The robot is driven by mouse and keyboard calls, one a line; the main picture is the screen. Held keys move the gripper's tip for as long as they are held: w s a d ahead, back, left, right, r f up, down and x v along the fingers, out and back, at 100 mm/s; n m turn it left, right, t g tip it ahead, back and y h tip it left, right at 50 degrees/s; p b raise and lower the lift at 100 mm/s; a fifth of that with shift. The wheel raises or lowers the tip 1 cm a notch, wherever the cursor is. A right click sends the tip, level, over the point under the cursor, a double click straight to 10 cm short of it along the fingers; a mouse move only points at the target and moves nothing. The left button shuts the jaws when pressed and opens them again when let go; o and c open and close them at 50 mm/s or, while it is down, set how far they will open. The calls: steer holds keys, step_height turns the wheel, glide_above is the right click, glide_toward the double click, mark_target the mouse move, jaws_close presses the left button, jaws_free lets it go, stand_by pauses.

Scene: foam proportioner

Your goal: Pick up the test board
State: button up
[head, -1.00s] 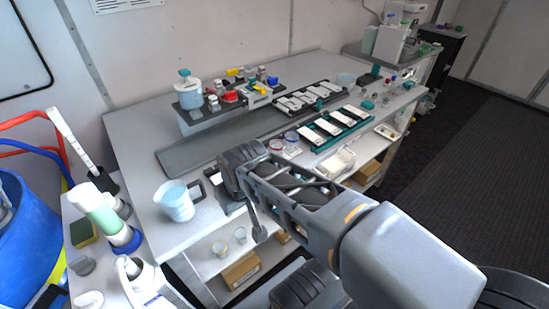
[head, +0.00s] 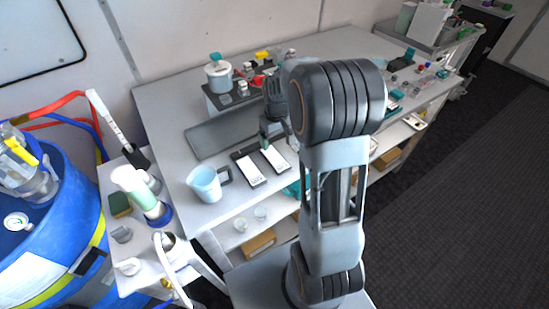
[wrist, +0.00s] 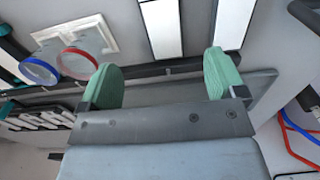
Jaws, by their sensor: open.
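Two white boards lie side by side in a dark holder near the table's front edge in the head view, a left one (head: 251,172) and a right one (head: 275,158). Which is the test board, I cannot tell. In the wrist view two white panels show at the top, one at the middle (wrist: 160,26) and one at the right (wrist: 233,20). My gripper (head: 268,139) is above the table by the far end of the right board. In the wrist view its green fingers (wrist: 163,79) are wide apart, with no board between them.
A light-blue jug (head: 205,184) stands left of the boards. Red- and blue-rimmed dishes (wrist: 77,63) and a white tray (wrist: 96,36) show in the wrist view. A blue barrel (head: 55,235) stands at the left.

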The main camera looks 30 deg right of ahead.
glide_above(275, 158)
steer(key=f, duration=0.4)
steer(key=shift+s+d+f, duration=0.1)
steer(key=shift+s+f, duration=0.1)
steer(key=shift+f, duration=0.15)
steer(key=shift+w+f+p, duration=0.15)
steer(key=shift+f+p, duration=0.35)
steer(key=shift+f, duration=0.85)
steer(key=shift+w+f+p, duration=0.1)
steer(key=shift+f+p, duration=0.4)
steer(key=shift+f, duration=0.8)
steer(key=c, duration=1)
